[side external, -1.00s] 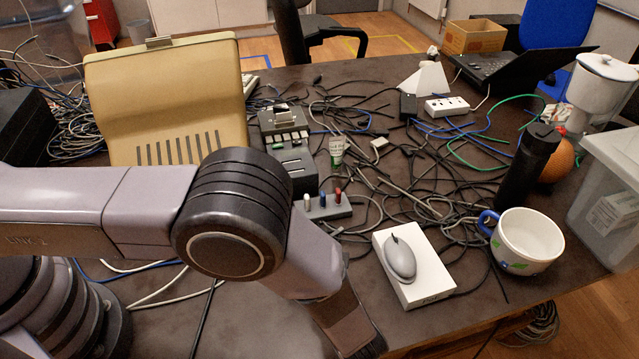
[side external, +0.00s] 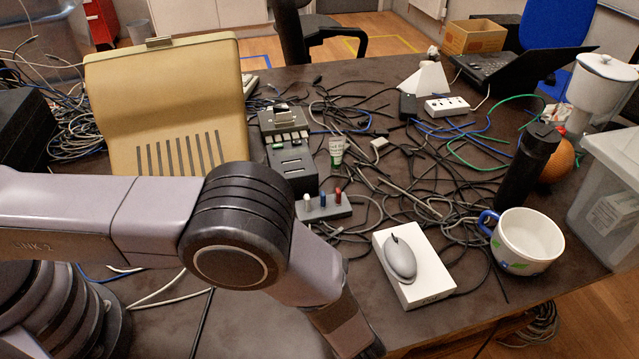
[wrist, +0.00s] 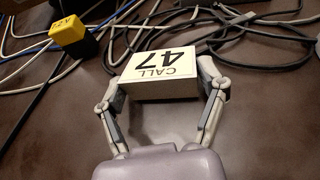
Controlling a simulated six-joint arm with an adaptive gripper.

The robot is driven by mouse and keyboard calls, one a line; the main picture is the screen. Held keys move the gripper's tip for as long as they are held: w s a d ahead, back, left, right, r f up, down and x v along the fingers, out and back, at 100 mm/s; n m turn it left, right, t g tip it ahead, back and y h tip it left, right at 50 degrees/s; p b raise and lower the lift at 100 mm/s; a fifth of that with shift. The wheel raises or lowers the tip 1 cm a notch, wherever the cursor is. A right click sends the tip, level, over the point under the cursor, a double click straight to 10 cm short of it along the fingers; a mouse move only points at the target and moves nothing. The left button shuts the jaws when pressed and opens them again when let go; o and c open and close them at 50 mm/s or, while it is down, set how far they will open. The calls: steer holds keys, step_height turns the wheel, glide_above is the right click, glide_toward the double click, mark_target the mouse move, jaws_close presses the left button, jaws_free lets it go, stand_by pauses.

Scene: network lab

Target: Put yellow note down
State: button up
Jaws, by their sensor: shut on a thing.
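In the wrist view my gripper (wrist: 166,88) is shut on a pale yellow note (wrist: 158,63), a thick block whose white top face reads "CALL 47" upside down. One finger is on each of its left and right sides. The note is just above or on the brown table; I cannot tell if it touches. Its underside is hidden. In the side view my gripper and the note are out of sight below the bottom edge of the picture.
A yellow block on a black piece (wrist: 72,32) and several cables (wrist: 270,40) lie beyond the note. The near table (wrist: 55,135) is bare. In the side view a mouse (side external: 400,258) on a white box (side external: 425,285) and a mug (side external: 528,240) stand to the right.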

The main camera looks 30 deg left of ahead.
steer(key=shift+f, duration=0.15)
steer(key=o, duration=1.3)
steer(key=shift+c, duration=0.2)
